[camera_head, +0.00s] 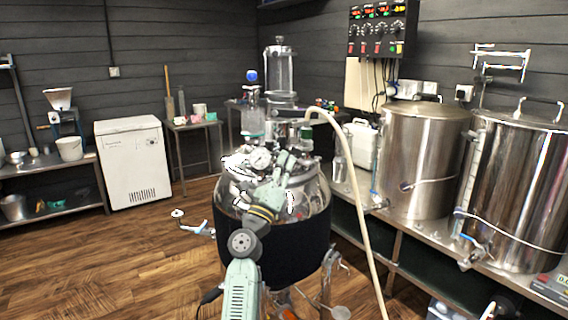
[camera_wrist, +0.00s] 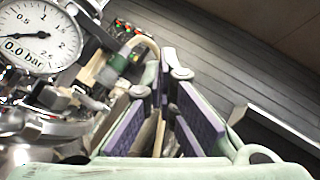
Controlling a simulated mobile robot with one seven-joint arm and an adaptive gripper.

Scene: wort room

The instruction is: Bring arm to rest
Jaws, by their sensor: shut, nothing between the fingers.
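My gripper (camera_wrist: 168,75) is shut and empty, its two purple-padded fingers converging in the wrist view. In the head view my gripper (camera_head: 285,158) is over the lid of the steel vessel (camera_head: 232,190), beside a round pressure gauge (camera_head: 260,159). The gauge (camera_wrist: 32,38) fills the upper left of the wrist view and reads about 0 bar. A hose fitting with a green part (camera_wrist: 122,62) shows just left of the fingers. Whether the fingers touch any fitting cannot be told. My arm reaches up and forward from the bottom of the head view.
A pale hose (camera_head: 352,205) arcs from the lid down to the floor on the right. Steel pots (camera_head: 418,150) stand on the right bench, with a control panel (camera_head: 382,30) above. A white chest (camera_head: 133,165) stands at the left. The wooden floor (camera_head: 120,260) at front left is clear.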

